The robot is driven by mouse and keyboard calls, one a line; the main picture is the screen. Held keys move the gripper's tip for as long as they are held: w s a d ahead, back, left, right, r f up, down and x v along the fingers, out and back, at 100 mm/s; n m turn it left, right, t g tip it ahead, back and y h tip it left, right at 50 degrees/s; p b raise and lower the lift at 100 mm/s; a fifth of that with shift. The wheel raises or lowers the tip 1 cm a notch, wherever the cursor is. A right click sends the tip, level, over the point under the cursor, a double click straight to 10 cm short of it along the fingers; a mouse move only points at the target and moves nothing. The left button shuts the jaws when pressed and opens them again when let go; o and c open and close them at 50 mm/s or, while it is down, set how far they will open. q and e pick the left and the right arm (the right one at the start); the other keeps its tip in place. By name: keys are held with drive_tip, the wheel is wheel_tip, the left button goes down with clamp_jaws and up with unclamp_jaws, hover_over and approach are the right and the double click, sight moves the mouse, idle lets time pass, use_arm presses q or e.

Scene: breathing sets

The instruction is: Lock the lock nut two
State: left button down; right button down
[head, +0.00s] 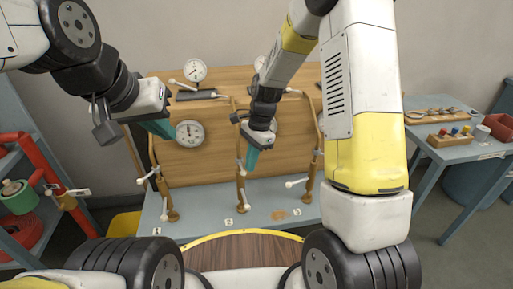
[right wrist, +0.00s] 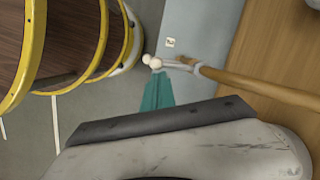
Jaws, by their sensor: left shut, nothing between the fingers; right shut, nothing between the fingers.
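Three brass pipes stand before the wooden board in the head view: left (head: 164,186), middle (head: 241,187) and right (head: 311,160). White-handled fittings sit on them, including a handle (head: 296,183) by the right pipe. I cannot tell which is lock nut two. My right gripper (head: 251,163) is shut and empty, its teal fingers pointing down beside the middle pipe. In the right wrist view its fingers (right wrist: 158,90) end close to a white round-ended handle (right wrist: 153,61) on a brass pipe (right wrist: 250,86); contact is unclear. My left gripper (head: 162,129) is shut and empty before the board's left side.
Gauges (head: 189,133) are mounted on the wooden board (head: 215,160). Small numbered labels lie on the blue-grey bench (head: 260,207). A side table (head: 460,151) at right holds small parts; a red-framed rack (head: 45,165) is at left.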

drive_tip(key=m, duration=0.1)
drive_tip(key=s+a+m, duration=0.1)
drive_tip(key=shift+a+m+t, duration=0.3)
drive_tip(key=shift+m, duration=0.1)
drive_tip(key=a+m, duration=0.1)
drive_tip(key=m, duration=0.2)
drive_tip(key=shift+s+a+t, duration=0.15)
drive_tip(key=shift+a+t, duration=0.25)
drive_tip(key=shift+a+m, duration=0.45)
drive_tip(key=shift+m, duration=0.05)
drive_tip(key=shift+a, duration=0.2)
drive_tip(key=shift+d, duration=0.1)
